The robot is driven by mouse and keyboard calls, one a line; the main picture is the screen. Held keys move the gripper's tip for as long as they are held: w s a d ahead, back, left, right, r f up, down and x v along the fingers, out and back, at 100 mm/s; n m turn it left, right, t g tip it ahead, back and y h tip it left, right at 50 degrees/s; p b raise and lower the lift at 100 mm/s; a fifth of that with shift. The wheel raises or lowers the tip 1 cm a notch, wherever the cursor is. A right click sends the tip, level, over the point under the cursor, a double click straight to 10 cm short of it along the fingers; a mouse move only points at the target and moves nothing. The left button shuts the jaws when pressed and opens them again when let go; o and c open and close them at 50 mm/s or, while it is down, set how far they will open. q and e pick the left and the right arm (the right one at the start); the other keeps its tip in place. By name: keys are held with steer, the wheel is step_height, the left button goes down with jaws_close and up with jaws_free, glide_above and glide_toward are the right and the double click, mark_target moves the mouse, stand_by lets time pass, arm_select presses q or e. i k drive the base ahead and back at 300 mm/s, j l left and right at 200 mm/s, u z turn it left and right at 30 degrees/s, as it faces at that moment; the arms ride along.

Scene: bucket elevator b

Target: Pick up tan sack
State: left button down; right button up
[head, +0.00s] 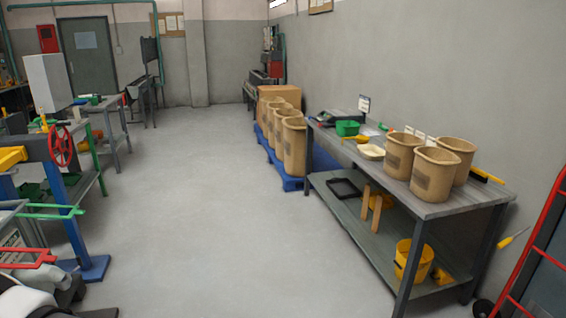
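Three open-topped tan sacks stand upright on the right-hand table: one at the left (402,155), one in front (435,174) with a dark printed patch, and one at the back right (461,158). They stand close together; I cannot tell whether they touch. Several more tan sacks (293,147) stand in a row on a blue pallet (290,183) beyond the table. A white and black shape at the lower left edge is cut off and unclear.
The table (458,205) also holds a green bin (347,128), a pale scoop (371,152) and small tools. Its lower shelf holds a yellow bucket (408,262). A red hand truck (540,245) stands at right. Machinery with a red handwheel (60,146) is at left. The middle floor is clear.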

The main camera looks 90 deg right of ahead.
mark_target(433, 171)
steer(key=z, duration=3.75)
steer(key=i+l+u, duration=0.1)
steer(key=i, duration=0.3)
steer(key=i+l+u, duration=0.1)
steer(key=i, duration=0.25)
steer(key=i+l+u, duration=0.1)
steer(key=i, duration=0.3)
steer(key=l, duration=0.1)
